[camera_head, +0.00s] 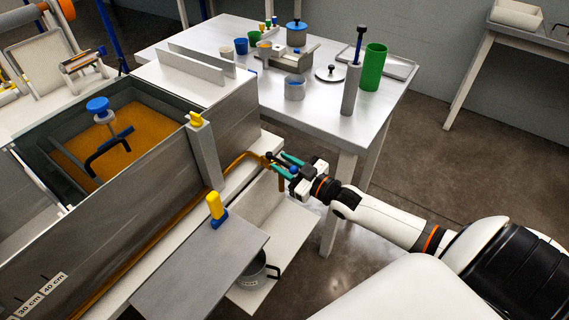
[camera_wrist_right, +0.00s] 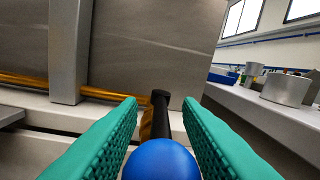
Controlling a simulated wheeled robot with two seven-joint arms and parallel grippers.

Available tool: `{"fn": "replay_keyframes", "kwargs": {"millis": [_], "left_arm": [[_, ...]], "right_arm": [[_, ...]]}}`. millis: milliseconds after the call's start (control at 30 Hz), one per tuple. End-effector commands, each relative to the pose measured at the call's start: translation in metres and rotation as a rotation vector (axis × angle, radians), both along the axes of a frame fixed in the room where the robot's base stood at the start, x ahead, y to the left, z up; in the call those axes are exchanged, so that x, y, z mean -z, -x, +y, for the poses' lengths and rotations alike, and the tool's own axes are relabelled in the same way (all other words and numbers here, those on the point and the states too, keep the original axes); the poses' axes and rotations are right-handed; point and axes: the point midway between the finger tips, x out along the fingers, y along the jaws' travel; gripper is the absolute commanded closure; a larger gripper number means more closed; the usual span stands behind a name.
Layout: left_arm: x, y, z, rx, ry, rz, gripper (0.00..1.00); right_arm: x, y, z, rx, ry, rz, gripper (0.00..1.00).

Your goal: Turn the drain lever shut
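The drain lever (camera_wrist_right: 159,110) is a dark handle with a blue ball knob (camera_wrist_right: 162,160). It stands out from the brass drain pipe (camera_head: 240,160) at the right end of the steel bath (camera_head: 130,195). My right gripper (camera_head: 285,164) is at the lever, its teal fingers apart on either side of the knob. In the right wrist view the fingers (camera_wrist_right: 160,115) flank the lever and knob; I cannot tell whether they touch it. The valve body is partly hidden behind the lever. My left gripper is not in view.
A steel table (camera_head: 215,35) stands behind, with a green cylinder (camera_head: 374,68), cups and a lidded pot; its near leg is close to my right gripper. A grey plate (camera_head: 200,265) and a bucket (camera_head: 250,270) are below the bath's front. Open floor lies to the right.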

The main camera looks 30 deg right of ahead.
Motion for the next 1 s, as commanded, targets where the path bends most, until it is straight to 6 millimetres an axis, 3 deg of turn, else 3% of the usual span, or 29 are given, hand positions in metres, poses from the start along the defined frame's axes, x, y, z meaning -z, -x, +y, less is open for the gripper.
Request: {"fn": "replay_keyframes", "kwargs": {"millis": [267,500,767,1000], "left_arm": [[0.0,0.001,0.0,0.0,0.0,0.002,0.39],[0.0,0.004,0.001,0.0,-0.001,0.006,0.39],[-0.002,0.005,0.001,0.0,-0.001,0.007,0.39],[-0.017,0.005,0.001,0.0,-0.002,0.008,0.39]], "right_arm": [[0.0,-0.002,0.0,0.0,0.0,0.001,0.68],[0.0,-0.001,0.0,0.0,0.0,0.001,1.0],[-0.001,-0.001,0.001,0.008,-0.002,0.001,1.0],[-0.003,0.0,0.005,0.082,-0.008,0.003,1.0]]}}
